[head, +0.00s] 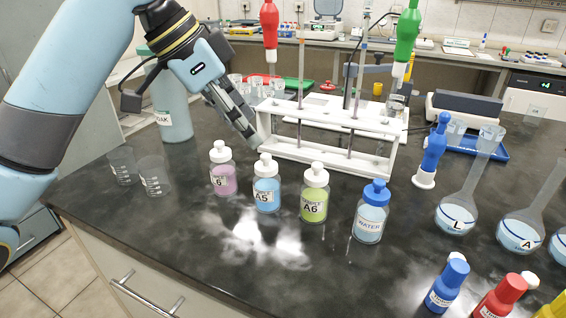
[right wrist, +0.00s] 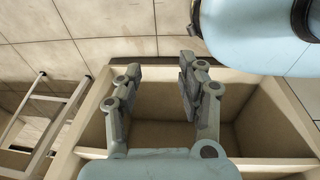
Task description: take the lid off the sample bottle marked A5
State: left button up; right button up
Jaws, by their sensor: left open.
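The sample bottle marked A5 (head: 267,191) stands upright on the dark bench in the head view, with blue contents and its white lid (head: 265,165) on. To its left stands a bottle with pink contents (head: 223,174), and to its right a green one marked A6 (head: 314,199); both have white lids. My left gripper (head: 250,138) is open and empty, above and just behind the A5 bottle, pointing down to the right. My right gripper (right wrist: 155,78) shows in the right wrist view, its fingers apart with nothing between them, over an open wooden drawer or box.
A blue-capped WATER bottle (head: 370,219) stands right of A6. A white rack (head: 330,138) stands behind the bottles. Two beakers (head: 153,176) are at the left, volumetric flasks (head: 458,213) at the right. The bench front before the bottles is clear.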

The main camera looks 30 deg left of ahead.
aim_at(265, 155)
pick_arm(q)
jog(key=x, duration=0.5)
jog(key=a+b+x, duration=0.1)
jog(key=x, duration=0.2)
jog(key=shift+w+f, duration=0.1)
jog(key=shift+f, duration=0.05)
jog(key=shift+d, duration=0.1)
jog(key=c, duration=0.7)
jog(key=shift+c, duration=0.3)
pick_arm(e)
jog(key=shift+g, duration=0.3)
jog(key=s+a, duration=0.1)
jog(key=s+a+f, duration=0.1)
jog(key=s+a, duration=0.1)
jog(key=shift+s+a+f, duration=0.1)
jog(key=shift+s+f, duration=0.2)
jog(key=shift+s, duration=0.1)
